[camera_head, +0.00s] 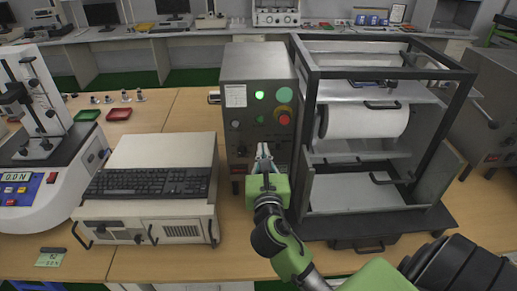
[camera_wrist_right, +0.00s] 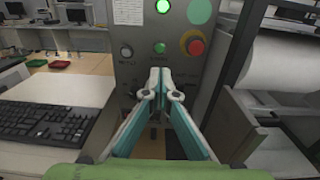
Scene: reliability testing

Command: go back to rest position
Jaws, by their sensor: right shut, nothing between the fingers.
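My right gripper (camera_head: 264,152) is in front of the lower part of the grey control box (camera_head: 253,77). Its fingertips are together and hold nothing. In the right wrist view the same shut fingertips (camera_wrist_right: 159,75) point at the box's front, below its lit green lamp and red knob. I cannot tell whether the tips touch the panel. My right arm comes in from the lower right of the head view. My left gripper does not show.
A keyboard (camera_head: 150,184) on a beige computer case (camera_head: 150,222) is left of my gripper. A black-framed machine with a white roll (camera_head: 368,120) stands close on the right. A force tester (camera_head: 45,150) and red and green trays (camera_head: 118,114) are farther left.

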